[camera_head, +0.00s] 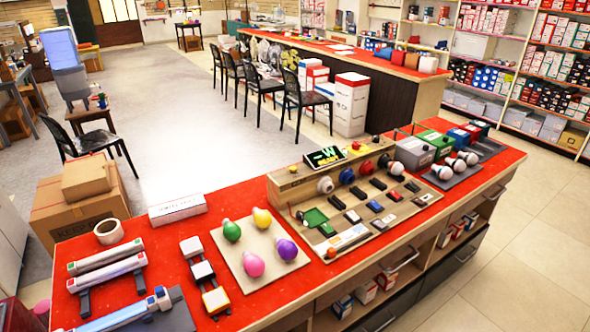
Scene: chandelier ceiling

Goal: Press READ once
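A wooden tester board (385,212) lies on the red-topped counter. A small black display (325,157) stands on its raised back ledge and shows "-W" above a second line that looks like "READY". Bulbs and round knobs line the ledge, with a yellow and a red piece to the right of the display. No label reading READ can be made out, so I cannot tell which part is the READ button. Neither of my grippers is in view.
On the counter, a tray (272,262) holds coloured bulbs. White tubes (107,262), a tape roll (109,232) and a white box (178,209) lie at the left. Grey, green and blue boxes with white bulbs stand at the right. Cardboard boxes (75,203) stand behind.

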